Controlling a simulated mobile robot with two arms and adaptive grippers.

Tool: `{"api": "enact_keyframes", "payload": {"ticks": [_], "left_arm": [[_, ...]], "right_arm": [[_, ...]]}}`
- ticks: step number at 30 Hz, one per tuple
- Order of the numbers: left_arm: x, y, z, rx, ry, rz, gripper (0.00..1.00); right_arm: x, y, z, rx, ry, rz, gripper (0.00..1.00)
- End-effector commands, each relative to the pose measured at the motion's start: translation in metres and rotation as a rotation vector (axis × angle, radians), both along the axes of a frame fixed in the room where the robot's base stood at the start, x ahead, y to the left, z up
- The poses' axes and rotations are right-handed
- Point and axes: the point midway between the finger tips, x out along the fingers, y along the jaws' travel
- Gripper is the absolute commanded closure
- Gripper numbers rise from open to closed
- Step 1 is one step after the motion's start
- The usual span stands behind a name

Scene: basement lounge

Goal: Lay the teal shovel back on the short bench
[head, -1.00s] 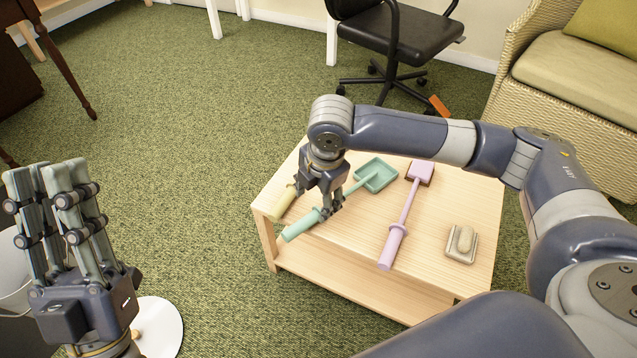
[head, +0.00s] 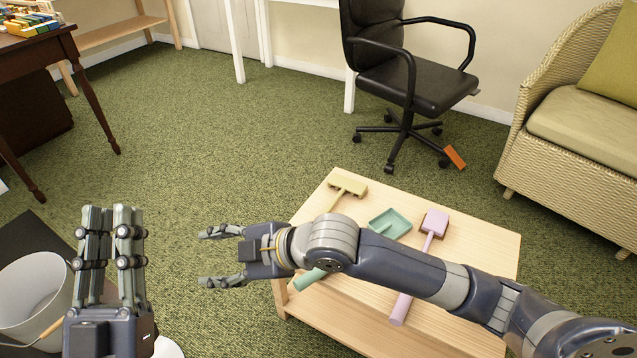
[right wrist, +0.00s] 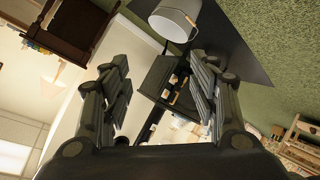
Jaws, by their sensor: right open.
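The teal shovel lies on the short wooden bench (head: 480,245). Its square pan (head: 390,223) faces the back and its handle end (head: 308,280) is near the bench's left front edge. My right forearm crosses in front of the shovel and hides its middle. My right gripper (head: 205,258) is open and empty, left of the bench and apart from the shovel, its fingers pointing left. Its spread fingers also show in the right wrist view (right wrist: 160,85) with nothing between them. My left gripper (head: 112,210) points up at the lower left and holds nothing visible; its opening is unclear.
A yellow tool (head: 345,188) and a pink tool (head: 434,224) lie either side of the shovel. A white bucket (head: 35,290) stands at the left. A black office chair (head: 420,90) and wicker seat (head: 545,140) stand behind. Green carpet is clear left of the bench.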

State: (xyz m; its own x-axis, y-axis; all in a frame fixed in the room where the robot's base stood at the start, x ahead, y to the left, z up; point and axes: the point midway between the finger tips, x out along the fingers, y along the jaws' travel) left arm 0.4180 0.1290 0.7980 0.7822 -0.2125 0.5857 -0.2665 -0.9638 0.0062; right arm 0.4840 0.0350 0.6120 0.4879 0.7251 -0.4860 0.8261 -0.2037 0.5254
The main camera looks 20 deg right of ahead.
Motion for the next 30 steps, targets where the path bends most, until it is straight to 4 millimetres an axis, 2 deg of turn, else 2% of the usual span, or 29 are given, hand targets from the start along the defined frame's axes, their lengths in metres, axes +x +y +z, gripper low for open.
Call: {"api": "enact_keyframes", "payload": {"ticks": [1, 2, 5, 8, 12, 15, 18, 21, 24, 30], "left_arm": [[0.000, 0.000, 0.000, 0.000, 0.000, 0.000, 0.79], [0.000, 0.000, 0.000, 0.000, 0.000, 0.000, 0.79], [0.000, 0.000, 0.000, 0.000, 0.000, 0.000, 0.79], [0.000, 0.000, 0.000, 0.000, 0.000, 0.000, 0.79], [0.000, 0.000, 0.000, 0.000, 0.000, 0.000, 0.79], [0.000, 0.000, 0.000, 0.000, 0.000, 0.000, 0.79], [0.000, 0.000, 0.000, 0.000, 0.000, 0.000, 0.79], [0.000, 0.000, 0.000, 0.000, 0.000, 0.000, 0.79], [0.000, 0.000, 0.000, -0.001, 0.000, -0.001, 0.79], [0.000, 0.000, 0.000, -0.001, 0.000, -0.001, 0.79]], "right_arm": [[-0.005, 0.013, 0.018, 0.138, -0.012, -0.036, 0.45], [-0.005, 0.016, 0.030, 0.216, -0.024, -0.060, 0.45], [-0.006, 0.014, 0.073, 0.470, -0.071, -0.151, 0.45], [-0.008, -0.008, 0.111, 0.703, -0.129, -0.253, 0.45], [-0.018, -0.064, 0.151, 0.969, -0.240, -0.399, 0.45], [-0.032, -0.105, 0.168, 1.094, -0.331, -0.482, 0.45], [-0.047, -0.136, 0.177, 1.166, -0.410, -0.534, 0.45], [-0.059, -0.154, 0.183, 1.199, -0.466, -0.561, 0.45], [-0.065, -0.162, 0.186, 1.212, -0.492, -0.571, 0.45], [-0.066, -0.163, 0.186, 1.214, -0.497, -0.570, 0.45]]}}
